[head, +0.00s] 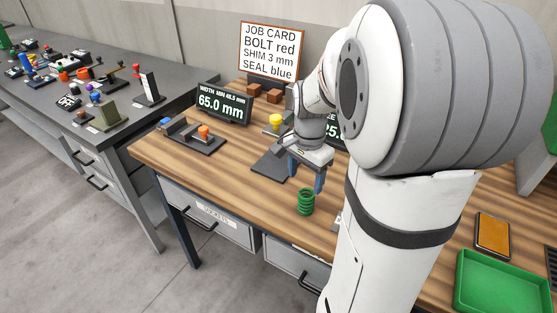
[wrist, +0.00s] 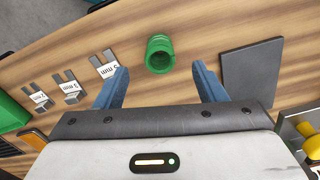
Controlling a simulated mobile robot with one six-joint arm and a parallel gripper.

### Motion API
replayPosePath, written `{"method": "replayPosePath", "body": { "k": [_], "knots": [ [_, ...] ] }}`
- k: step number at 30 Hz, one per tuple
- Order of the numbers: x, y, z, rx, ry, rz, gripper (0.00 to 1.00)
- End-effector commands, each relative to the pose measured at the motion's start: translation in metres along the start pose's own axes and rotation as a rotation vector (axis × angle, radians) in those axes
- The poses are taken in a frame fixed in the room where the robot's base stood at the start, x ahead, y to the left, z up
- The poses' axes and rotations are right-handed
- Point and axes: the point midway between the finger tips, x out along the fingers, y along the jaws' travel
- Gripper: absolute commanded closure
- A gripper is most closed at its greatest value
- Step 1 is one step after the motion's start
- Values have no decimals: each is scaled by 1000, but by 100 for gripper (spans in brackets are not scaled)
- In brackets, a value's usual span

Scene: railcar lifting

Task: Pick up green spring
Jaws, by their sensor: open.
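The green spring (head: 306,202) stands upright on the wooden table near its front edge. It also shows in the wrist view (wrist: 159,54), seen from above, between and just beyond my fingertips. My gripper (head: 305,179) is open and empty, with blue fingers pointing down, above and behind the spring. In the wrist view my fingers (wrist: 160,80) are spread to either side of the spring, without visible contact.
A dark flat plate (wrist: 252,74) lies right of the spring in the wrist view. Several labelled shims (wrist: 72,86) lie to the left. A green tray (head: 503,283) and an orange-topped block (head: 492,235) are at the right. A job card (head: 271,51) stands at the back.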

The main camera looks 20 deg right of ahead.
Motion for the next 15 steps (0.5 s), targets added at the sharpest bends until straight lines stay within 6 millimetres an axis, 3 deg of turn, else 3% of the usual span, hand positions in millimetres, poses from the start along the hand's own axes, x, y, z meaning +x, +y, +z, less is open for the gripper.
{"method": "replayPosePath", "body": {
  "k": [15],
  "knots": [
    [57,0,-13,56,-10,12,36]
  ]
}}
